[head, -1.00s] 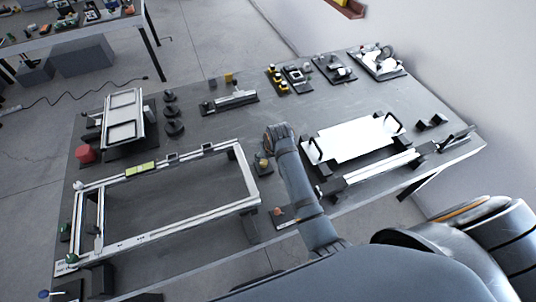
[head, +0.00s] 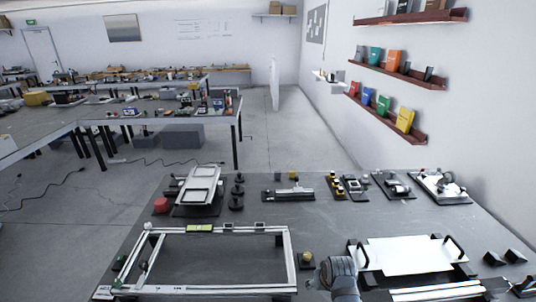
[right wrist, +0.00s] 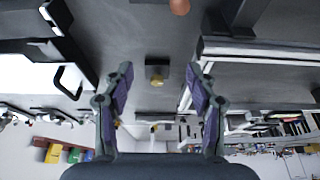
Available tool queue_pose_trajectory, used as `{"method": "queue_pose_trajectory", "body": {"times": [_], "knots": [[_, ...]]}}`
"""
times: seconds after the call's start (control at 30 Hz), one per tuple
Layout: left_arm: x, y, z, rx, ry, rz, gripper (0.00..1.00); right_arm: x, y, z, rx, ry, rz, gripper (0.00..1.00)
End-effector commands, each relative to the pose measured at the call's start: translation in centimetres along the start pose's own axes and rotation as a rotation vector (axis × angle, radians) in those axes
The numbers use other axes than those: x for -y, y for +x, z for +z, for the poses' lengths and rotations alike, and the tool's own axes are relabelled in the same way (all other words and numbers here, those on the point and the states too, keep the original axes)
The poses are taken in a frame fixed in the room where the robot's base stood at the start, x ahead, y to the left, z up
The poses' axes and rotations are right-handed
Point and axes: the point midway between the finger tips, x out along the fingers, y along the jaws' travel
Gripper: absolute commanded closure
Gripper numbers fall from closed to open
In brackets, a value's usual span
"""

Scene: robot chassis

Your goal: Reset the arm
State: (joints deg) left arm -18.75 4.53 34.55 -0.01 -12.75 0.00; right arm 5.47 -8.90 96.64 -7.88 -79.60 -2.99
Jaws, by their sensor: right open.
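A small block with a yellow knob (right wrist: 156,75) lies beyond the fingers on the bench. It also shows in the head view (head: 306,259), just left of my right arm. My left gripper is not in view.
The workbench (head: 225,262) holds a rectangular metal frame (head: 215,291) at left and a white plate with black handles (head: 403,254) at right. Shelves (head: 400,74) hang on the right wall.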

Motion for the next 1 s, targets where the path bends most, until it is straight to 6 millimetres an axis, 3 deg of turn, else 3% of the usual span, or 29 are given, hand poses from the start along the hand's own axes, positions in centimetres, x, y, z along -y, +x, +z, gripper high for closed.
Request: {"method": "queue_pose_trajectory", "body": {"times": [0.33, 0.63, 0.8, 1.0], "knots": [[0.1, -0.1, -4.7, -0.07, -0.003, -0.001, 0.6, -3.3, -2.2, 5.5, 0.021, 0.015, 0.04, 0.42], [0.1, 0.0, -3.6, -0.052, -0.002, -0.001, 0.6, -5.9, -6.6, 11.8, 0.046, -0.001, 0.077, 0.42], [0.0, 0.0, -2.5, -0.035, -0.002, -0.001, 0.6, -6.4, -9.7, 14.9, 0.059, -0.026, 0.086, 0.42], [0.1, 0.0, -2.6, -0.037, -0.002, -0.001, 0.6, -6.4, -13.3, 17.8, 0.073, -0.061, 0.085, 0.42]]}}
